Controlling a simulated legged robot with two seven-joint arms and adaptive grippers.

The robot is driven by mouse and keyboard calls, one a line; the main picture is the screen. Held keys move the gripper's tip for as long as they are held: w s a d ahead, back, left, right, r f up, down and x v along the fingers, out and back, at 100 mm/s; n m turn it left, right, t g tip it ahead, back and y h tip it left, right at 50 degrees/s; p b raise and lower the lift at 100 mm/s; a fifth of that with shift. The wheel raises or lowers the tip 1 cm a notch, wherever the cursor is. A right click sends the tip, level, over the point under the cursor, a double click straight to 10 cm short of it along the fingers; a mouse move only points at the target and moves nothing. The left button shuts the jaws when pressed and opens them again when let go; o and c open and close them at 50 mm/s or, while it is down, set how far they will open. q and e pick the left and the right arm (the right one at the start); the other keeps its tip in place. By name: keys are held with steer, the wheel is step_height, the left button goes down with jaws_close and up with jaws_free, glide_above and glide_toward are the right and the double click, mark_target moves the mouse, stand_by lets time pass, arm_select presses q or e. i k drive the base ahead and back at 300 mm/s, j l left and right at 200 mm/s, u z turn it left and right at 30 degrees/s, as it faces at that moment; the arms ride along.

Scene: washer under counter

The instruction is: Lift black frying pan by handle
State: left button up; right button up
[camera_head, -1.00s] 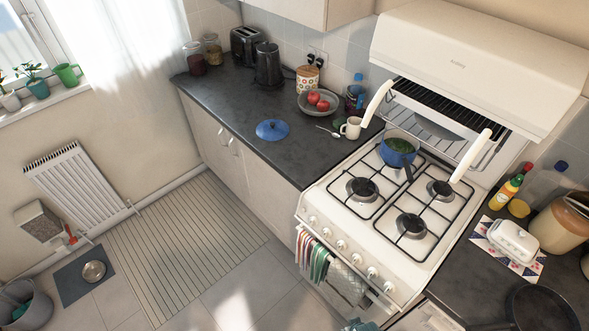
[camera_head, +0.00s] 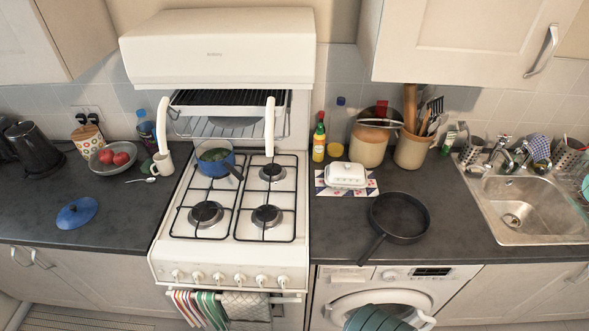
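The black frying pan (camera_head: 402,217) lies flat on the dark counter to the right of the stove, above the washing machine. Its handle (camera_head: 372,249) points down and to the left, toward the counter's front edge. The pan looks empty. Neither of my grippers shows in the head view.
The white stove (camera_head: 240,215) stands left of the pan, with a blue pot (camera_head: 215,157) on a back burner. A white butter dish (camera_head: 345,174) sits behind the pan on a patterned mat. A steel sink (camera_head: 528,208) is to the right. Counter between pan and sink is clear.

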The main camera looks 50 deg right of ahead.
mark_target(399, 218)
steer(key=z, duration=2.55)
